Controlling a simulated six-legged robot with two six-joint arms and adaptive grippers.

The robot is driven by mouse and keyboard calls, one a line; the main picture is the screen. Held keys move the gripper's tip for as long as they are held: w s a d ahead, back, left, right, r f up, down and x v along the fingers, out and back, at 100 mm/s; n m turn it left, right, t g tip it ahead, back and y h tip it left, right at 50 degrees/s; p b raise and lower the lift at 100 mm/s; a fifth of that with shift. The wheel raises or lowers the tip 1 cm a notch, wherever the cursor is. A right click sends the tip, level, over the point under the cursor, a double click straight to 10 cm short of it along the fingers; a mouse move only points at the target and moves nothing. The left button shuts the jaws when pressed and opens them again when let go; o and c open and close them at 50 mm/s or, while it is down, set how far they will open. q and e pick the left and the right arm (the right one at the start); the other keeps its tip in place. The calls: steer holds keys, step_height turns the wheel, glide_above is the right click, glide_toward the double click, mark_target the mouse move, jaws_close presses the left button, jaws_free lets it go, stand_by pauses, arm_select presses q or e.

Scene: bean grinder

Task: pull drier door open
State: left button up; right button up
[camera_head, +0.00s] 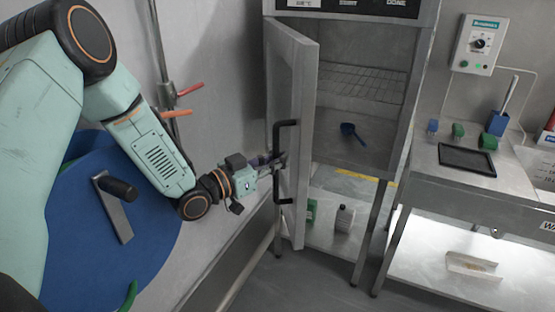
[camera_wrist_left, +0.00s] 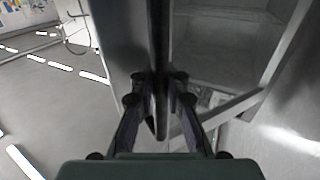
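The drier (camera_head: 365,125) stands in the middle of the head view. Its grey door (camera_head: 301,80) is swung part-way open on the left side, and the inside shows. A black bar handle (camera_head: 279,190) is on the door's outer face. My left gripper (camera_head: 278,161) is at the middle of this handle. In the left wrist view, the two fingers of the gripper (camera_wrist_left: 160,88) lie on either side of the dark handle (camera_wrist_left: 158,40) and appear closed on it. My right gripper is not in view.
A wire rack (camera_head: 365,82) and a blue scoop (camera_head: 350,131) are inside the drier. Bottles (camera_head: 344,219) stand below it. A metal bench (camera_head: 470,200) with a black tray (camera_head: 467,160) is at right. A blue round vessel (camera_head: 70,220) is at left.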

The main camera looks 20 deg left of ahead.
mark_target(274, 126)
arm_select(q)
steer(key=o, duration=0.5)
steer(key=shift+s+d, duration=0.2)
steer(key=shift+d, duration=0.2)
steer(key=r, duration=0.9)
steer(key=shift+a, duration=0.3)
steer(key=shift+d+r, duration=0.1)
steer(key=shift+r, duration=0.4)
steer(key=shift+c, duration=0.3)
